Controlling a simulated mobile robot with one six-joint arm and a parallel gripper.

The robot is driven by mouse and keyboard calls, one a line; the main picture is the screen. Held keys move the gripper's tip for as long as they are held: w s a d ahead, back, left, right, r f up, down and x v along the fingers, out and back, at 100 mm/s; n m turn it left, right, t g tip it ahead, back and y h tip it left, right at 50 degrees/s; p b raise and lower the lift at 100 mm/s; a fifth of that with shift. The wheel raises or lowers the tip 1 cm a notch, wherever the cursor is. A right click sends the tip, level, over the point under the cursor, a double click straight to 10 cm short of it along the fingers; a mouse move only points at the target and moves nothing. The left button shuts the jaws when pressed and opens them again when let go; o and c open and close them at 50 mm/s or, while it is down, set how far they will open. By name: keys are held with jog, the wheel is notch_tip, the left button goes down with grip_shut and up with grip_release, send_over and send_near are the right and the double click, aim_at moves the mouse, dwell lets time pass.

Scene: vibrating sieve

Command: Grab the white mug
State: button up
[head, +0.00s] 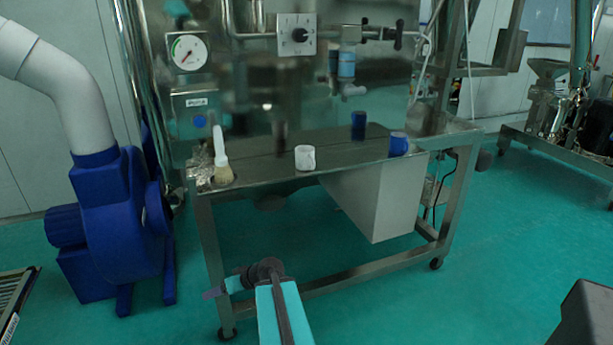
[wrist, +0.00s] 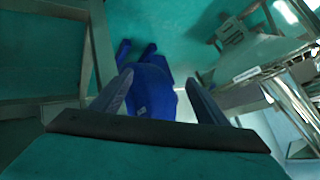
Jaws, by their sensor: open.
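The white mug (head: 305,158) stands upright on the steel table (head: 262,175), near its front edge and about midway along it. My gripper (wrist: 160,85) shows in the wrist view with its two fingers spread apart and nothing between them. In the head view my arm is low in front of the table, below the tabletop and well short of the mug. The mug does not show in the wrist view, which looks toward the floor and the blue blower (wrist: 150,90).
A blue mug (head: 398,144) stands right of the white one, and a dark blue cup (head: 358,120) stands farther back. A white-handled brush (head: 221,165) is at the table's left end. A blue blower (head: 112,205) stands on the floor at left. Pipes and gauges rise behind the table.

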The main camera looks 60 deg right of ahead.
jog(key=s+d+r+m+t+h, duration=0.1)
jog(key=s+d+r+t+h, duration=0.1)
jog(key=d+r, duration=0.65)
jog(key=s+d+r+t+h, duration=0.2)
jog(key=s+d+r, duration=0.1)
jog(key=d+r, duration=0.5)
jog(key=m+t+h, duration=0.1)
jog(key=t+h, duration=0.1)
jog(key=h, duration=0.5)
send_near(314, 160)
jog(key=w+d, duration=0.1)
jog(key=d, duration=0.1)
jog(key=shift+w+a+f, duration=0.2)
jog(key=shift+w+f, duration=0.05)
jog(key=shift+f, duration=0.05)
jog(key=p+x, duration=0.2)
jog(key=x, duration=0.6)
jog(key=shift+w+d, duration=0.2)
jog(key=shift+w, duration=0.05)
jog(key=shift+p, duration=0.35)
jog(key=shift+p+x, duration=1.2)
jog(key=shift+x, duration=1.4)
jog(key=shift+w+a, duration=0.1)
jog(key=shift+a, duration=0.1)
